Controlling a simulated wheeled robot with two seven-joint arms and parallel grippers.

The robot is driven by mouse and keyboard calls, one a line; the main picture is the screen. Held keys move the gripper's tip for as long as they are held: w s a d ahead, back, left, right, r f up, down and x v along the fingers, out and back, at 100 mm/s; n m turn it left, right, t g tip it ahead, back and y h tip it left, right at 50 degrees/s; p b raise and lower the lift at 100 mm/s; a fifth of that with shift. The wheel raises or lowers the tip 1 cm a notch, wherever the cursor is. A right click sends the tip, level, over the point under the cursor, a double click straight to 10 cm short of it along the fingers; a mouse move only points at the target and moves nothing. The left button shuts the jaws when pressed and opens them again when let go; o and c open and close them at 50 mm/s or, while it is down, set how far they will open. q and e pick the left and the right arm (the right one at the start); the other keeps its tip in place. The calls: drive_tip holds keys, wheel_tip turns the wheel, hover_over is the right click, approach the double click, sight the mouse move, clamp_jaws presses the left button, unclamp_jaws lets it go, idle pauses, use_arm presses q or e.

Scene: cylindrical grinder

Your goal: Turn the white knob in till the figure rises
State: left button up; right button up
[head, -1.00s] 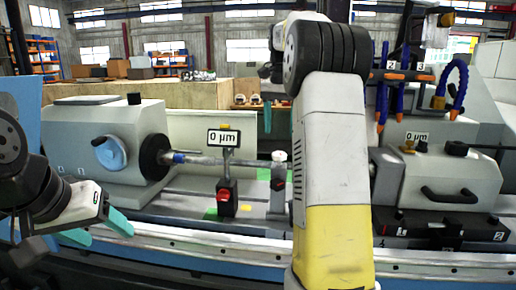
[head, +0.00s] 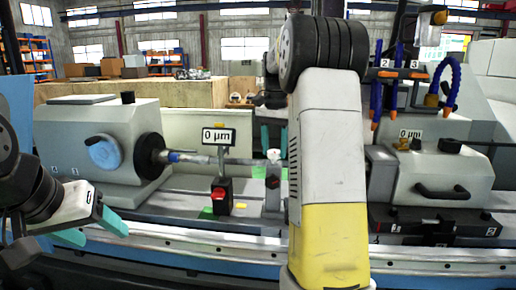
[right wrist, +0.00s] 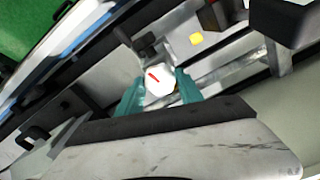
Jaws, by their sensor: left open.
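The white knob (head: 273,155) sits on top of a grey steady post (head: 271,190) beside the long workpiece bar. In the right wrist view the knob (right wrist: 160,82) is pale, with a red mark on its face. My right gripper (head: 274,146) is above the knob, its two teal fingers apart and pointing down. In the right wrist view its fingers (right wrist: 158,76) lie on either side of the knob, with gaps visible. The display (head: 218,136) over the bar reads 0 µm. My left gripper (head: 98,232) is open and empty at the lower left.
The headstock (head: 95,150) with a blue dial stands left and the tailstock (head: 440,172) right. A second display (head: 410,134) also appears to read 0 µm. A dark gauge stand with a red button (head: 221,196) is left of the post. My right arm hides the area right of it.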

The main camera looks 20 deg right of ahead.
clamp_jaws()
drive_tip(key=shift+m, duration=3.3)
drive_tip(key=o, duration=0.6)
unclamp_jaws()
drive_tip(key=shift+c, duration=0.2)
drive_tip(key=shift+r, duration=0.1)
